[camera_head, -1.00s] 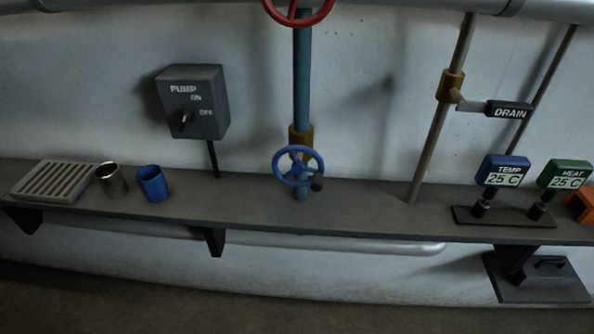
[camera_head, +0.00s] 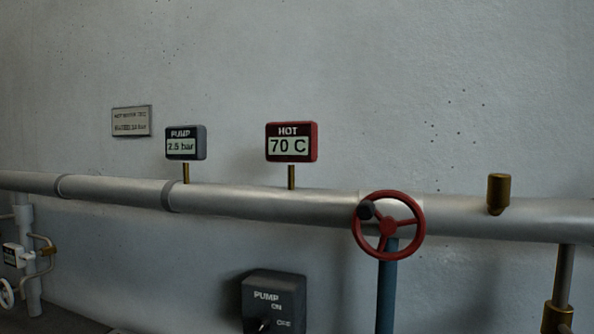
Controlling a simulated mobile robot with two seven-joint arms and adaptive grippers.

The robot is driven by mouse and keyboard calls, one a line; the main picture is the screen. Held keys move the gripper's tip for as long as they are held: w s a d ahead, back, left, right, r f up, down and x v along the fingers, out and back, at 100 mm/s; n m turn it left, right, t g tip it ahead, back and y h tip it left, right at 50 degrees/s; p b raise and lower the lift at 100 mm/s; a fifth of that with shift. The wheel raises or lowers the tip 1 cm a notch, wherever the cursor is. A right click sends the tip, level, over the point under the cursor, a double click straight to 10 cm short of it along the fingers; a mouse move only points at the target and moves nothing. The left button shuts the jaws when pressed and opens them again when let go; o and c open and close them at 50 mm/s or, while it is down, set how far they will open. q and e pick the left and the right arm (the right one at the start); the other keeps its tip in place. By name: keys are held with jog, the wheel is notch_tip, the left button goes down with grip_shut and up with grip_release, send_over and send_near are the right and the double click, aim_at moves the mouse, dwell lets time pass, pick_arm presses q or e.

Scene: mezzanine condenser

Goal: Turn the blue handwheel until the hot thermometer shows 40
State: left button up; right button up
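The hot thermometer (camera_head: 291,143) is a red-framed display on a brass stem above the grey pipe, and it reads 70 C. The blue handwheel is out of view now. The blue vertical pipe (camera_head: 386,290) shows below a red handwheel (camera_head: 389,226), which has a dark knob at its upper left. Neither of my grippers is in view.
A pump gauge (camera_head: 186,143) reads 2.5 bar. The pump switch box (camera_head: 273,302) is cut off at the bottom edge. A long grey pipe (camera_head: 250,202) crosses the wall. A small wall plate (camera_head: 131,121) hangs at the left, and a white wheel (camera_head: 6,294) sits at lower left.

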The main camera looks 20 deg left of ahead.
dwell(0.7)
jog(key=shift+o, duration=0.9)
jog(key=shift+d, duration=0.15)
